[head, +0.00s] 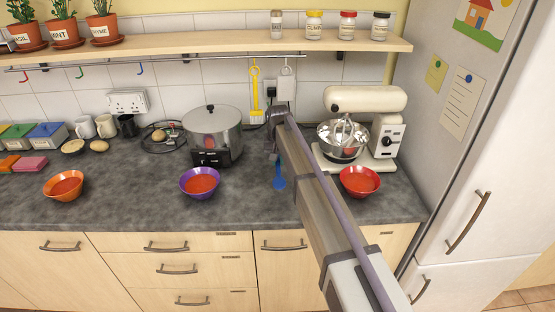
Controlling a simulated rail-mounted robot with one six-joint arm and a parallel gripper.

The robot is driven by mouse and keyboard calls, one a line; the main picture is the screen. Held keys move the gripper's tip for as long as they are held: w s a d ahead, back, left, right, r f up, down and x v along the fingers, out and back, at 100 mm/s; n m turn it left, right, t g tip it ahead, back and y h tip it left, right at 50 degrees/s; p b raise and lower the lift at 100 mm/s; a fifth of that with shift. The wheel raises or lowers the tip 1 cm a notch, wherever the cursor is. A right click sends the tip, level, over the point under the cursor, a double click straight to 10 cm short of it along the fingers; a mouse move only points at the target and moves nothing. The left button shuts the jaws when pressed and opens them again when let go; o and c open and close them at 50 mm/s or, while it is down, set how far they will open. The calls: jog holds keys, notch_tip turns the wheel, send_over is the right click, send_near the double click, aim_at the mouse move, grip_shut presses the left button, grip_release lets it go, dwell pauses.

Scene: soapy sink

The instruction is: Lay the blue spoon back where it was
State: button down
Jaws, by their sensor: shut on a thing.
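The blue spoon (279,182) hangs upright with its bowl end down, between the purple bowl (200,192) and the red bowl (360,192). Its upper part is hidden or too small to make out beside my arm. My gripper (275,148) is at the far end of my arm, pointing down and shut on the spoon. Its fingers are small and partly hidden, and I cannot tell whether the spoon touches the counter (245,205). The purple, red and orange (64,187) bowls all hold red contents.
A slow cooker (212,132) stands left of my gripper, and a stand mixer (362,125) stands to the right. A yellow utensil (255,90) hangs from the rail behind. The shelf (210,47) holds jars and potted herbs. Counter between the orange and purple bowls is clear.

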jog(key=shift+a, duration=0.5)
jog(key=shift+d+f+b, duration=0.35)
jog(key=shift+f+b, duration=0.05)
jog(key=shift+b, duration=0.05)
notch_tip(320, 180, down, 6)
jog(key=b, duration=0.5)
jog(key=shift+a+b, duration=0.1)
jog(key=shift+b, duration=0.3)
jog(key=shift+r, duration=0.1)
jog(key=c, duration=1)
grip_release()
